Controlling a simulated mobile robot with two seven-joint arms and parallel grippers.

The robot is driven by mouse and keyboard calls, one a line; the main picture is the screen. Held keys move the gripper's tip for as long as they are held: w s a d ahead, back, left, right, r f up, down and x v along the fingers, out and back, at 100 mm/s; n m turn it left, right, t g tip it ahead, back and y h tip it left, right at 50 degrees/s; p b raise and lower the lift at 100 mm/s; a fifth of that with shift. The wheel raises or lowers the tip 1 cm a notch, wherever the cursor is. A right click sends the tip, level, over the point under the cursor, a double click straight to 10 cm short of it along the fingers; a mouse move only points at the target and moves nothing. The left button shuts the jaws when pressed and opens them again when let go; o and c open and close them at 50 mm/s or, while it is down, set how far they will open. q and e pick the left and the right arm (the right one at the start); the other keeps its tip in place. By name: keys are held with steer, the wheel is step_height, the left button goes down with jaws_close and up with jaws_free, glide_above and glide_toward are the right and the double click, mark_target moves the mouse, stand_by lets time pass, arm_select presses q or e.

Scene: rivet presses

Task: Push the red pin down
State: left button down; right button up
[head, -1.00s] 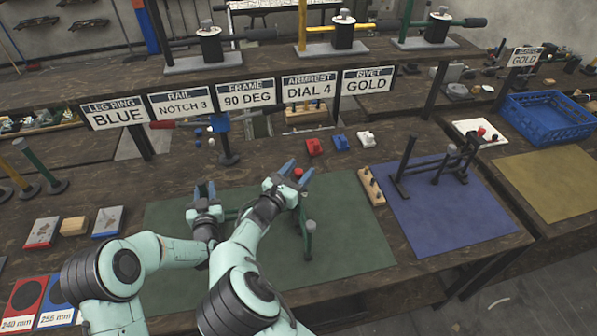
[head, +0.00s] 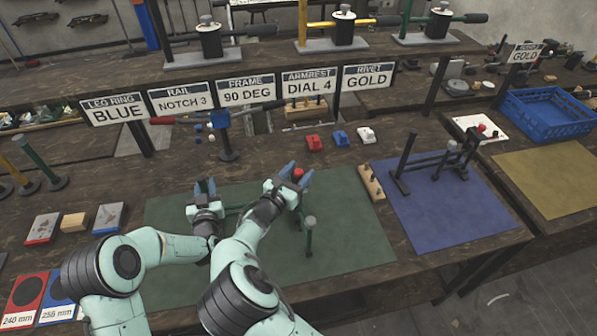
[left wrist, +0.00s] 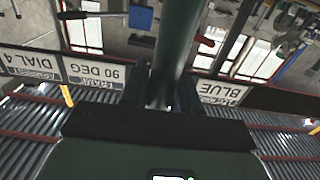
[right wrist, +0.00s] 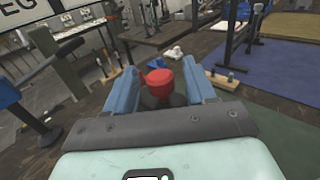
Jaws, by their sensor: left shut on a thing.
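The red pin (right wrist: 160,84) stands upright between the two blue fingers of my right gripper (right wrist: 160,90) in the right wrist view, with a gap on each side. In the head view the red pin (head: 298,174) shows at the fingertips of my right gripper (head: 296,176), over the green mat. My left gripper (head: 205,188) is shut on a dark green bar of the frame. That green bar (left wrist: 180,45) fills the space between its fingers in the left wrist view. The frame's grey-topped post (head: 309,235) stands to the right; my arms hide much of the frame.
A second frame (head: 405,165) stands on the blue mat (head: 455,210). Red, blue and white small blocks (head: 340,138) lie behind. A blue crate (head: 548,115) is at the right.

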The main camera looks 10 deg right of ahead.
arm_select(q)
steer(key=shift+r, duration=0.1)
arm_select(e)
steer(key=shift+r, duration=0.1)
steer(key=v, duration=1.2)
arm_select(q)
steer(key=c, duration=1)
jaws_free()
steer(key=shift+r, duration=0.1)
steer(key=shift+o, duration=1.2)
steer(key=shift+f, duration=0.2)
